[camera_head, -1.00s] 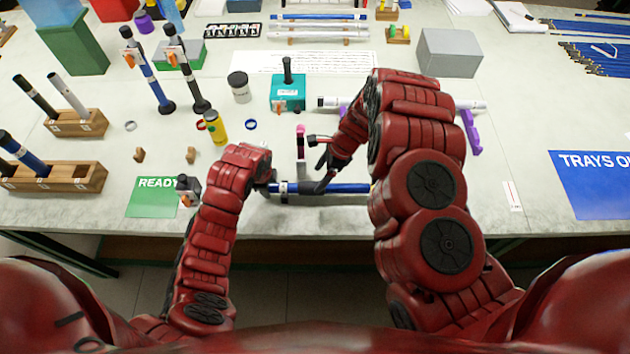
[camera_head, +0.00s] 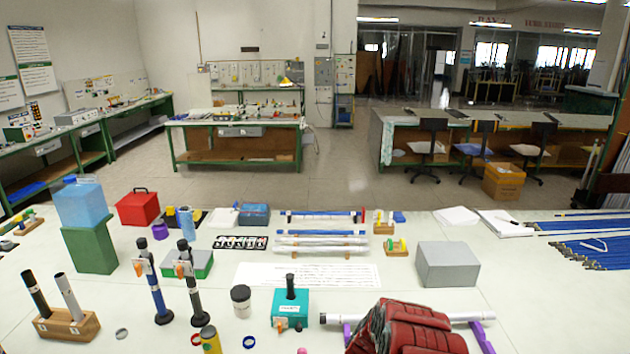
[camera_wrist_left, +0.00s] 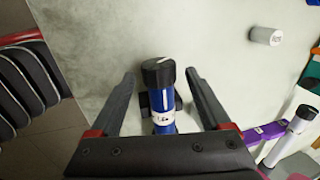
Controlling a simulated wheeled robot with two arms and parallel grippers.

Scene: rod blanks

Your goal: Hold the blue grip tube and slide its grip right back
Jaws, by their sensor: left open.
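The blue grip tube (camera_wrist_left: 163,118) shows in the left wrist view with its black end (camera_wrist_left: 158,72) toward the camera. My left gripper (camera_wrist_left: 160,76) is open, with one finger on each side of the tube and gaps between. A small dark piece shows behind the tube; I cannot tell what it is. The tube's far part is hidden by my gripper body.
A grey box (camera_head: 447,265) stands at right.

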